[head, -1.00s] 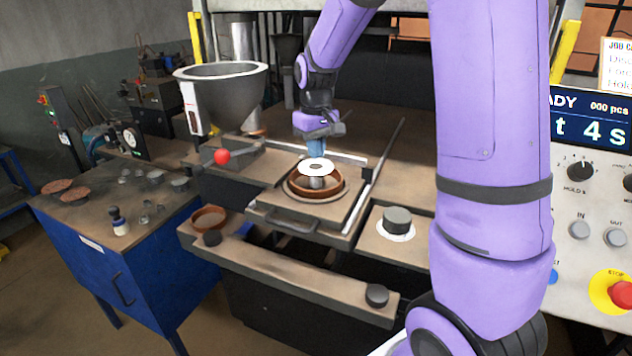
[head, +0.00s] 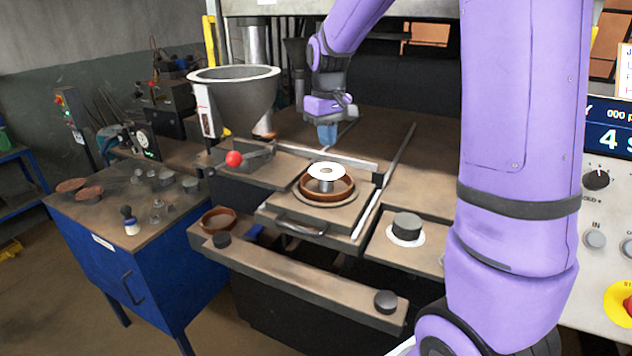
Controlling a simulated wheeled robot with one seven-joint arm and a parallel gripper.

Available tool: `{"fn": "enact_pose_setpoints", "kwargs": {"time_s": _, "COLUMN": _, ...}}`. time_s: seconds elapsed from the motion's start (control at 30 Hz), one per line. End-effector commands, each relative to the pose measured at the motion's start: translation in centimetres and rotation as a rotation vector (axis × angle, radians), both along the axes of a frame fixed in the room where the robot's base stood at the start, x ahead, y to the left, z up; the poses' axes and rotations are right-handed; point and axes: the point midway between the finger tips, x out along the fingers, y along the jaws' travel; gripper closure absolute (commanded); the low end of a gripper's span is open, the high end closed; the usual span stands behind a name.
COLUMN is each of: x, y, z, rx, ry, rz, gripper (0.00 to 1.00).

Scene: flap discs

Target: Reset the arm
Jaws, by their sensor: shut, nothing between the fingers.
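My purple arm comes down from the top of the head view, and my gripper (head: 327,142) with its blue fingers points downward. It is shut and empty. It hangs above and behind a white ring (head: 326,171), apart from it. The white ring sits on a grey post at the centre of a brown ring-shaped mould (head: 346,191). The mould rests on a sliding metal plate (head: 342,219) with a front handle. My upper arm covers much of the right side of the view.
A grey hopper (head: 236,100) and a red-knobbed lever (head: 234,159) stand left of the plate. A dark cylinder (head: 407,226) sits on a white disc at right. A blue cabinet (head: 140,270) holds small parts. A control panel (head: 608,180) is at far right.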

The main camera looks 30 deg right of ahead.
Motion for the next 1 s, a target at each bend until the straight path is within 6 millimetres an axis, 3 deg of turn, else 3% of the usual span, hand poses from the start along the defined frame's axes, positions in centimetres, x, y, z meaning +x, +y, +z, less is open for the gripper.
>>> {"fn": "enact_pose_setpoints", "kwargs": {"time_s": 0.23, "x": -0.1, "y": 0.1, "z": 0.1, "rx": 0.0, "ry": -0.002, "rz": 0.0, "gripper": 1.0}}
{"fn": "enact_pose_setpoints", "kwargs": {"time_s": 0.37, "x": -1.2, "y": 0.6, "z": 1.2, "rx": 0.0, "ry": -0.024, "rz": -0.002, "gripper": 1.0}}
{"fn": "enact_pose_setpoints", "kwargs": {"time_s": 0.7, "x": -8.7, "y": 3.7, "z": 6.7, "rx": 0.004, "ry": -0.156, "rz": -0.018, "gripper": 1.0}}
{"fn": "enact_pose_setpoints", "kwargs": {"time_s": 1.0, "x": -16.3, "y": 6.0, "z": 9.3, "rx": 0.007, "ry": -0.278, "rz": -0.034, "gripper": 1.0}}
